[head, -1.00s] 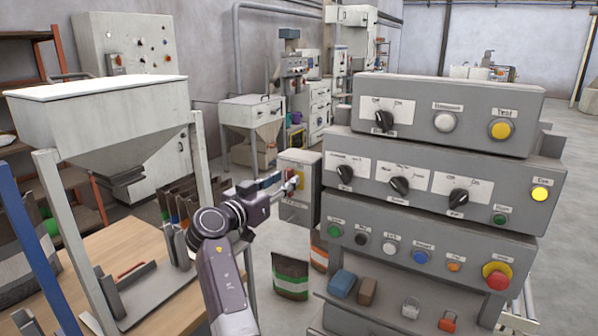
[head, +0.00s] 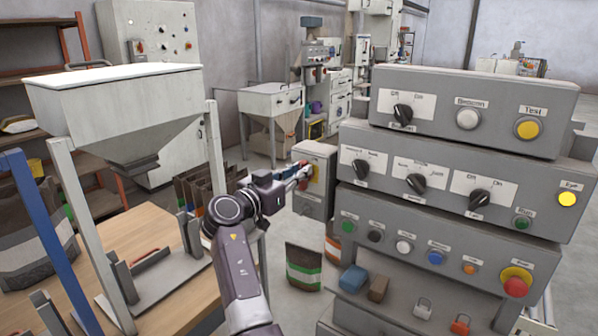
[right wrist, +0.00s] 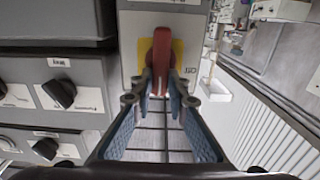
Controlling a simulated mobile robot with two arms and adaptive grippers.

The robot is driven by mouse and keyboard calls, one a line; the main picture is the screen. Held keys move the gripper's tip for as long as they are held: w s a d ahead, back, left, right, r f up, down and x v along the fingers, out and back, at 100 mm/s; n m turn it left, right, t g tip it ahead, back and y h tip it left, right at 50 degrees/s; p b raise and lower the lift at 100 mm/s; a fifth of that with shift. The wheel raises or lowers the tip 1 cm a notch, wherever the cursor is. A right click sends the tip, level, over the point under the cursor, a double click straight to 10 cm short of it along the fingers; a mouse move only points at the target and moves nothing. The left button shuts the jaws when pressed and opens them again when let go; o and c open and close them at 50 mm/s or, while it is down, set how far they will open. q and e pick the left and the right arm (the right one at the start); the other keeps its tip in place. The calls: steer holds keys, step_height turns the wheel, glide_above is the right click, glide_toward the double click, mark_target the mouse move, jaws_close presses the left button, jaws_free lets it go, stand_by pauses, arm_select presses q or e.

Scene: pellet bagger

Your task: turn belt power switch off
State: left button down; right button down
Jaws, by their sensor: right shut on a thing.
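A pale grey switch box (head: 314,202) stands behind my right arm, left of the big control panels in the head view. On its face is a yellow plate with a red switch handle, seen best in the right wrist view (right wrist: 162,50). The handle stands upright in that view, with a label reading OFF to its right. My right gripper (right wrist: 160,88) is shut on the red handle, a fingertip at each side. In the head view the right gripper (head: 300,172) covers much of the plate. My left gripper is not in view.
Stacked grey control panels (head: 450,195) with knobs and buttons stand close on the right. A white hopper (head: 115,105) stands over a wooden table (head: 150,240) on the left. A brown, white and green bag (head: 304,268) stands on the floor below the switch box.

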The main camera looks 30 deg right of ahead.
steer(key=shift+n, duration=0.3)
steer(key=shift+w, duration=0.1)
steer(key=n+p, duration=0.1)
steer(key=n, duration=0.4)
steer(key=w+f+n+p, duration=0.1)
steer(key=n, duration=0.5)
steer(key=n+p, duration=0.1)
steer(key=n, duration=0.5)
steer(key=shift+w+a+f+p, duration=0.35)
steer(key=shift+w, duration=0.05)
steer(key=shift+f+n, duration=0.1)
steer(key=shift+n, duration=0.2)
steer(key=c, duration=2)
jaws_free()
steer(key=shift+o, duration=0.6)
steer(key=shift+f, duration=0.1)
